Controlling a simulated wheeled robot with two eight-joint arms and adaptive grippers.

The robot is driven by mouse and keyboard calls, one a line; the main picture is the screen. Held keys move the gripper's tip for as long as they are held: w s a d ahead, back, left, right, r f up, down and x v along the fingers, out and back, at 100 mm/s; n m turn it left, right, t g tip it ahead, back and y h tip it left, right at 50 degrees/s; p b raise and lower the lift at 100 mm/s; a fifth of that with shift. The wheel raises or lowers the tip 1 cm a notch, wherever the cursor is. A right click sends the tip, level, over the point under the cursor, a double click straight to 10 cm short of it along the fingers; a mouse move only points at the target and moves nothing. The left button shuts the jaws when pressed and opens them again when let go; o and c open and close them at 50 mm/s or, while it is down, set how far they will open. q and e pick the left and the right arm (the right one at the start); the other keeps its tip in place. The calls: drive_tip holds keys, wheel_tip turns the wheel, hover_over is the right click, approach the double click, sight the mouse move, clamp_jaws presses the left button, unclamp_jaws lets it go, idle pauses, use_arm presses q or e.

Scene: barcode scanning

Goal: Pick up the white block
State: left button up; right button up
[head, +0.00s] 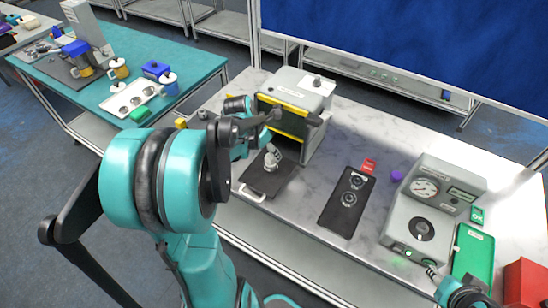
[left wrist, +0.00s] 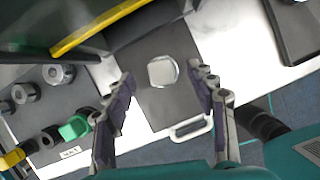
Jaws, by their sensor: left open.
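The white block (left wrist: 162,71) sits on a dark grey plate (left wrist: 163,112) with a white handle. In the head view, a small pale piece (head: 271,157) stands on this black plate (head: 262,183) in front of the grey machine. My left gripper (left wrist: 160,74) is open, with one finger on each side of the block in the left wrist view. No contact shows, and the gap in height is hard to judge. In the head view my left arm hides part of the bench. My right gripper (head: 462,290) is at the bottom right edge, partly cut off; its jaws are unclear.
The grey machine (head: 305,85) with yellow edging stands right behind the plate. A black tray with two round parts (head: 347,203) lies to the right, then a gauge device (head: 425,190) and a green bin (head: 473,254). Grey cylinders (left wrist: 58,75) lie left in the wrist view.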

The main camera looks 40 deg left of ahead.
use_arm(q)
drive_tip(key=b+x, duration=0.1)
drive_tip(key=x, duration=0.4)
drive_tip(key=shift+s+a+f+b, duration=0.1)
drive_tip(key=shift+s+f+b, duration=0.1)
drive_tip(key=shift+b, duration=0.1)
drive_tip(key=shift+r, duration=0.15)
drive_tip(key=shift+c, duration=0.2)
drive_tip(key=c, duration=1.2)
drive_tip(key=shift+o, duration=0.2)
